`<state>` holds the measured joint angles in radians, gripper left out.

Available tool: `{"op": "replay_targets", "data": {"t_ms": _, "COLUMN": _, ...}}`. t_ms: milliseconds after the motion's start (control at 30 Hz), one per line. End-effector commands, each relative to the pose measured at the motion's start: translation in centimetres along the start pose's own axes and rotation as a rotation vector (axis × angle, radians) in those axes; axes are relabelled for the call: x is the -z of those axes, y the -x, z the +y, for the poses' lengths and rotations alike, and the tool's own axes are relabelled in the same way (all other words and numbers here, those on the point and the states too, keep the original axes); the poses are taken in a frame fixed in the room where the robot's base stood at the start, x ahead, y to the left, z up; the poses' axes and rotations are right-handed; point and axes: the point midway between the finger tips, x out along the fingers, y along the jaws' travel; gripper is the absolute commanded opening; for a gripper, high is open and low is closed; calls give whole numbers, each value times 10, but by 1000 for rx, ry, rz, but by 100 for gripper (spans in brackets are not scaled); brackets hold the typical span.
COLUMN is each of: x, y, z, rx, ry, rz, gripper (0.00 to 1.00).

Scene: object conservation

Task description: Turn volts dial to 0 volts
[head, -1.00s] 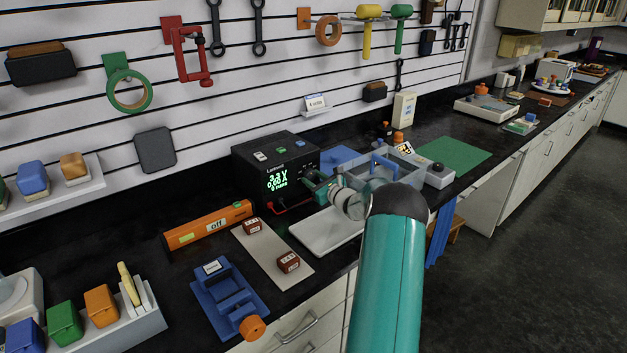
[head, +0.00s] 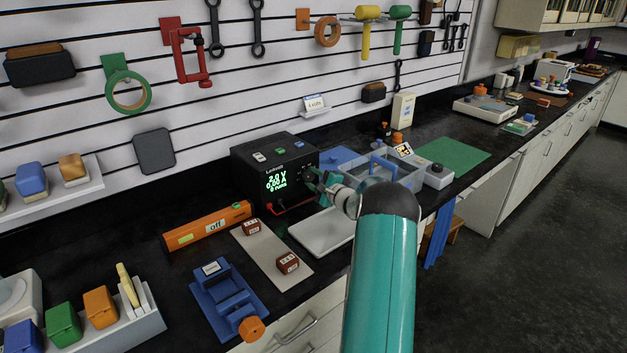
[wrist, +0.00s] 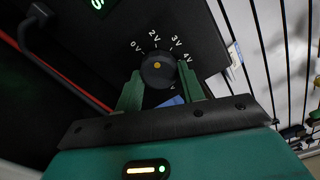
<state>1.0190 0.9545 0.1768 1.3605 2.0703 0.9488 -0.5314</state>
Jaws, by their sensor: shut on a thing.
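The black power supply (head: 262,165) stands on the counter against the slatted wall, and its green display (head: 276,184) appears to read 2.0 V. In the wrist view, the round dark volts dial (wrist: 157,68) has a yellow dot on it. White marks 0V, 2V, 3V and 4V curve around its upper side. My gripper (wrist: 161,80) has its two green fingers on either side of the dial, shut on it. In the head view, my gripper (head: 318,186) is at the front of the supply and hides the dial.
A red cable (wrist: 55,73) runs beside the dial in the wrist view. A white tray (head: 322,235), a clear blue-handled bin (head: 405,176) and an orange "off" tube (head: 207,226) lie around the supply.

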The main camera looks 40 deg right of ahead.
Motion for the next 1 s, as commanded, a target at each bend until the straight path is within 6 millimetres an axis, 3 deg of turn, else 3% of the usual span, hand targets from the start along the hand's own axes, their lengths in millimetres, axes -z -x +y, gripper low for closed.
{"op": "replay_targets", "data": {"t_ms": 600, "x": 0, "y": 1, "z": -2, "rx": -2, "ry": 538, "rz": 0, "gripper": 16}}
{"op": "replay_targets", "data": {"t_ms": 1000, "x": -1, "y": 1, "z": -2, "rx": -2, "ry": 692, "rz": -2, "gripper": 16}}
